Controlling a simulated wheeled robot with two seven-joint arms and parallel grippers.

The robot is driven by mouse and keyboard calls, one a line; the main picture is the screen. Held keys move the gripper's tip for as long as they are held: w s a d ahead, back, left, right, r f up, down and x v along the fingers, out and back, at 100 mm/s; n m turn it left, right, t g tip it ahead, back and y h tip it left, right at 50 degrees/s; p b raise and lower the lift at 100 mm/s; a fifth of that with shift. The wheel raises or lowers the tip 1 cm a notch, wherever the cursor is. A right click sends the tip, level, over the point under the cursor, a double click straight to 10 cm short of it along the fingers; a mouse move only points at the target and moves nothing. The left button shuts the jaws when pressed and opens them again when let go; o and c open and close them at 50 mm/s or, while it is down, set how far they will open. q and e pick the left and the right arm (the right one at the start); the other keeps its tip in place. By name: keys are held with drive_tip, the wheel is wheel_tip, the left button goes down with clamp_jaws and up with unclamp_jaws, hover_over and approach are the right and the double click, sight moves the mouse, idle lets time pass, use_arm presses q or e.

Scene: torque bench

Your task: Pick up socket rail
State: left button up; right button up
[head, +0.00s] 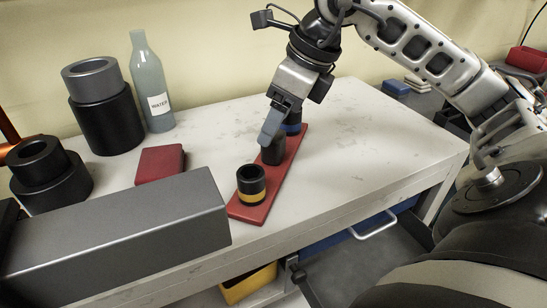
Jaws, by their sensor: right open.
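The socket rail (282,173) is a long red bar lying flat on the white bench, running from front left to back right. It carries a socket with a yellow band (251,185) at the near end, a dark socket (272,151) in the middle and a socket with a blue band (292,125) at the far end. My right gripper (271,132) points down over the rail at the middle socket and is open. Its fingers partly hide the middle and far sockets. I cannot tell whether they touch the middle socket. My left gripper is not in view.
A large grey block (120,232) lies front left on the bench (370,140). Behind it are a red block (160,164), dark stacked cylinders (107,118) and a water bottle (150,85). The bench right of the rail is clear. A yellow bin (248,284) sits below.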

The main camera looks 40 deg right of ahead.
sight(274, 149)
drive_tip(key=x, duration=0.5)
drive_tip(key=shift+s+f, duration=0.2)
drive_tip(key=shift+s, duration=0.1)
drive_tip(key=c, duration=1.2)
drive_tip(key=shift+r, duration=0.15)
drive_tip(key=shift+c, duration=0.4)
